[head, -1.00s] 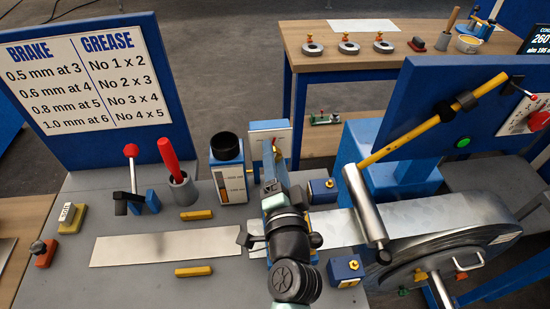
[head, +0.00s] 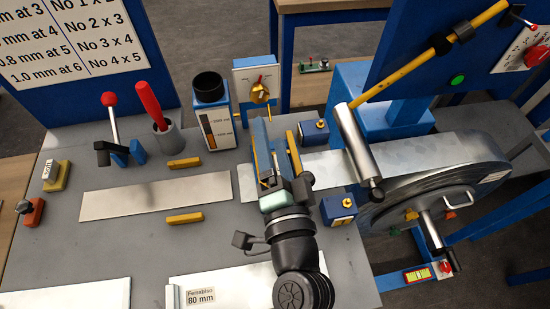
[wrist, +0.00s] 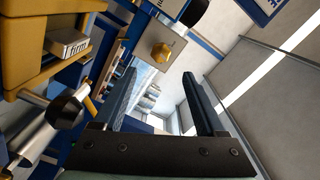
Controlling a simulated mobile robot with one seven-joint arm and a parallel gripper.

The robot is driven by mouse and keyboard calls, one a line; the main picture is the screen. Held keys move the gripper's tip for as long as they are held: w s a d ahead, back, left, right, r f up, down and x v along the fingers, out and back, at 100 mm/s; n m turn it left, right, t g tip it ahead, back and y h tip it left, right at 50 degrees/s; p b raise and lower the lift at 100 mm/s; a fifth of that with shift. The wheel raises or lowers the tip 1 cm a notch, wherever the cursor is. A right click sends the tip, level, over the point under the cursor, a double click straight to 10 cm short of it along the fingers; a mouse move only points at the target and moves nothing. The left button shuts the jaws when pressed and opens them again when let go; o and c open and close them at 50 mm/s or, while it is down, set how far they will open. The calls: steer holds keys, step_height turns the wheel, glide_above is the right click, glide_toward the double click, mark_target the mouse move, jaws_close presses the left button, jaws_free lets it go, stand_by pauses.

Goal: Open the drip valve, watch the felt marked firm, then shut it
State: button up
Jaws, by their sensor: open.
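A brass knob (head: 260,92), which looks like the drip valve, is on a white-faced panel on a blue stand at the back of the bench. It also shows in the wrist view (wrist: 160,54), beyond the fingertips and apart from them. Its setting is too small to read. My gripper (head: 276,138) is open and empty, in front of the panel, with both fingers clear in the wrist view (wrist: 158,76). A pale block marked "firm" (wrist: 70,45) sits against a yellow part at the left of the wrist view. I cannot pick it out surely in the head view.
A sight gauge with a black cup (head: 212,105) stands left of the valve panel. Blue blocks with brass knobs (head: 314,131) flank the metal strip. A red-handled tool (head: 150,105) and red-knobbed lever (head: 110,102) stand further left. The coil (head: 430,185) is at right.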

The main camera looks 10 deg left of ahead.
steer(key=v, duration=0.3)
steer(key=shift+b, duration=0.3)
steer(key=shift+r, duration=0.1)
steer(key=w+d+r+n+t+h+p, duration=0.1)
steer(key=w+r+n+t+p, duration=0.15)
steer(key=r, duration=1.05)
steer(key=w+r+n+t+p, duration=0.2)
steer(key=w+r+n, duration=0.15)
steer(key=r, duration=0.85)
steer(key=s+d+r+n+t+h+p, duration=0.1)
steer(key=s+d+r+t+h+p, duration=0.1)
steer(key=r, duration=1.1)
steer(key=s+d+r+n+t+h+p, duration=0.1)
steer(key=s+d+r+t+h+p, duration=0.1)
steer(key=r, duration=1.1)
steer(key=s+d+t+h, duration=0.1)
steer(key=s+t+h, duration=0.1)
steer(key=s, duration=0.1)
steer(key=shift+r, duration=0.4)
steer(key=shift+f, duration=0.1)
